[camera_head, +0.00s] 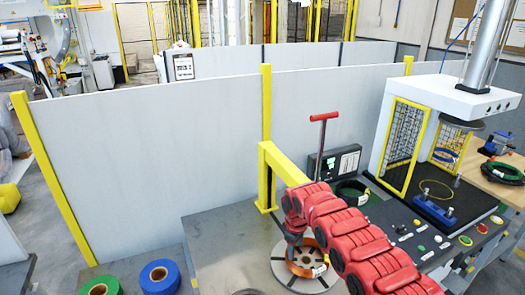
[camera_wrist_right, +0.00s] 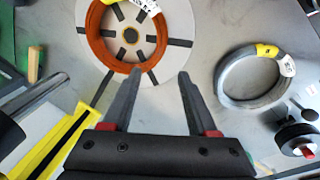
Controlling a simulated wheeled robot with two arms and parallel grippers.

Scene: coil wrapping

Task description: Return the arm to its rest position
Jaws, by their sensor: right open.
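My right arm, red and segmented, reaches in from the lower right in the head view. Its right gripper (camera_head: 297,250) hangs over the round slotted plate (camera_head: 282,270), partly hidden. An orange coil (camera_head: 318,268) with a white label lies on that plate. In the right wrist view, the right gripper (camera_wrist_right: 162,78) is open with nothing between its fingers. Its left fingertip shows by the near rim of the orange coil (camera_wrist_right: 92,35); I cannot tell whether they touch. My left gripper is not in view.
A grey coil (camera_wrist_right: 226,86) with a yellow tag lies right of the plate in the wrist view. A yellow post (camera_head: 266,185) stands by the plate. Green (camera_head: 100,288) and blue (camera_head: 160,278) rolls are at the lower left. A caged press (camera_head: 425,105) stands at the right.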

